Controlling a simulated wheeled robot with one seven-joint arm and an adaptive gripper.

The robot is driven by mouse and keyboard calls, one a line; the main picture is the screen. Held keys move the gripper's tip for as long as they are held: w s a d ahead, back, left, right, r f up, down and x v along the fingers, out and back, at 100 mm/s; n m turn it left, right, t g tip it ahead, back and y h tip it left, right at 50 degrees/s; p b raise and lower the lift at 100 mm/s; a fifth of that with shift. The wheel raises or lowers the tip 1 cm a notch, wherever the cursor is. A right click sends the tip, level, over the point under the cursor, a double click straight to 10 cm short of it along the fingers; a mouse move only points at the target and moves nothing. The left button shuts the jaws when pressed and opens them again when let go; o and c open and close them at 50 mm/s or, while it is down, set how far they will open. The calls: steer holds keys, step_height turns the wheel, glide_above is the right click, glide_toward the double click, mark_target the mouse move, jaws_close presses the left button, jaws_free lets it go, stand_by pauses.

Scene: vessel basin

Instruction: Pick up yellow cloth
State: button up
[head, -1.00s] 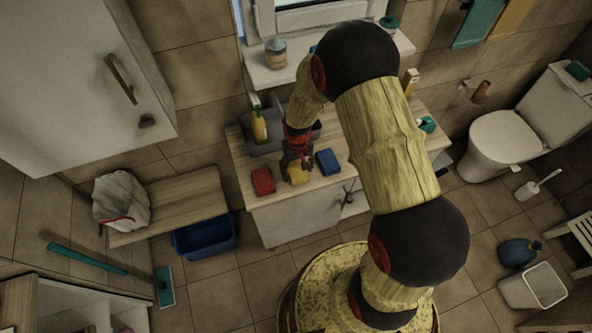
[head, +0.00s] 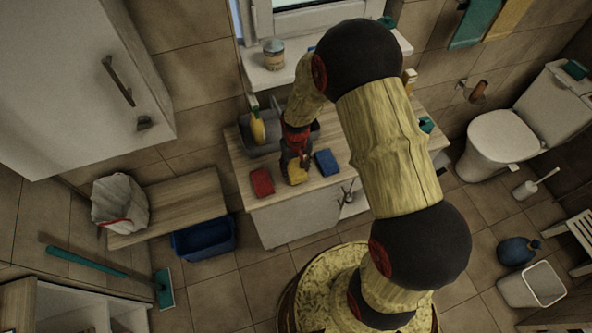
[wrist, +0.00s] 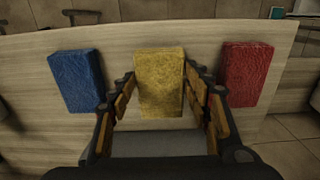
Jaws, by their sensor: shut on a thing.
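The yellow cloth (wrist: 160,80) is a folded block between my gripper's fingers in the wrist view. It lies on the wooden counter (head: 228,140) between a red cloth (head: 261,182) and a blue cloth (head: 327,162). In the head view the yellow cloth (head: 297,174) is partly hidden under my gripper (head: 292,160). In the wrist view my gripper (wrist: 160,105) is shut on the yellow cloth, one finger pair on each side. I cannot tell whether the cloth is lifted off the counter.
The blue cloth (wrist: 78,80) and the red cloth (wrist: 246,75) flank my fingers closely in the wrist view. A yellow bottle (head: 258,127) stands behind on the counter. A blue basin (head: 205,240) is on the left, near a wooden bench (head: 185,205).

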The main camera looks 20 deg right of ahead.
steer(key=s+r+p, duration=0.1)
steer(key=s+r, duration=1)
steer(key=s, duration=0.3)
steer(key=shift+r, duration=0.35)
steer(key=o, duration=0.5)
steer(key=c, duration=0.3)
steer(key=shift+c, duration=0.4)
